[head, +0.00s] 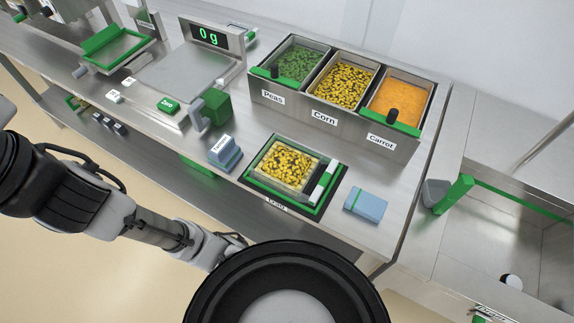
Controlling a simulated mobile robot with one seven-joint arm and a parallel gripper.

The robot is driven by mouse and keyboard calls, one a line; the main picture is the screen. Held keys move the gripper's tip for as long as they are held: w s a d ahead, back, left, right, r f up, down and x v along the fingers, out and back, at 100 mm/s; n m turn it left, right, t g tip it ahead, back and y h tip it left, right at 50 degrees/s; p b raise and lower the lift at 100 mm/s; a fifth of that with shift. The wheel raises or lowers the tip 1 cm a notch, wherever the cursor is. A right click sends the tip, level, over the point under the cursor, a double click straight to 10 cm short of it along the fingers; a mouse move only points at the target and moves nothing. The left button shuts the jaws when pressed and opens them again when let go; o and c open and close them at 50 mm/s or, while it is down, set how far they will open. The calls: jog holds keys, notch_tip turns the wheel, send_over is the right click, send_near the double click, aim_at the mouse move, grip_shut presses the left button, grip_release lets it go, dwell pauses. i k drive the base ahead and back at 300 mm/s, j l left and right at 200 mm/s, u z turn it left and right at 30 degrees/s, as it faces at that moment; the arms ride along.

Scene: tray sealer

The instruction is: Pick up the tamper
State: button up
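No label I can read names the tamper, so I cannot tell for sure which thing it is. A green block with a grey rounded handle (215,106) sits at the right front of the scale. A blue-grey stepped piece (227,158) with a small white label stands on the counter below it. A green-rimmed tray (257,176) of corn lies on a dark mat, with a white and green bar (321,184) along its right side. My arm comes in from the left below the counter edge. My gripper is not visible; a black round part of my body covers the bottom middle.
A scale (180,72) reading 0 g stands at the back left. Bins of peas, corn and carrot (325,118) stand at the back right, with dark handles in the peas and carrot bins. A blue pad (366,206) lies right of the tray. A sink (510,215) is further right.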

aim_at(224, 154)
jog(key=l+u, duration=0.85)
jog(key=i+j, duration=0.05)
jog(key=j, duration=0.05)
